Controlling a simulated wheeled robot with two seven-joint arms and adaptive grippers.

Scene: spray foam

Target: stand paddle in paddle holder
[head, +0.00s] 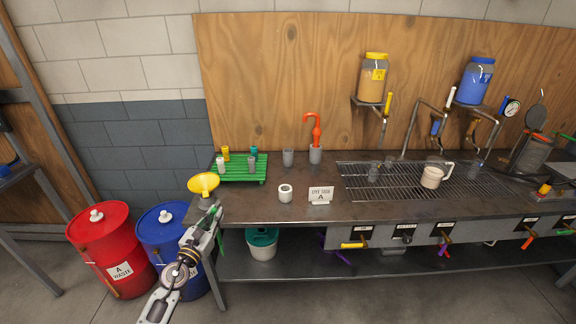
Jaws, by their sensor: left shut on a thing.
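An orange-red tool with a hooked top (312,128), which looks like the paddle, stands upright in a small grey cup (315,155) that looks like the paddle holder, at the back of the bench. Its lower end is hidden inside the cup. My left gripper (207,205) is at the bench's front left corner, well left of the cup. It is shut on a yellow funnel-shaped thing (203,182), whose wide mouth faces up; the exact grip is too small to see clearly. My right gripper is out of view.
A green rack (240,171) with several small bottles is behind my left gripper. A grey cup (288,157), a white roll-like ring (285,193) and a sign (320,194) stand on the bench. A beige jug (432,177) is on the grate. Red (108,245) and blue (160,235) drums stand left.

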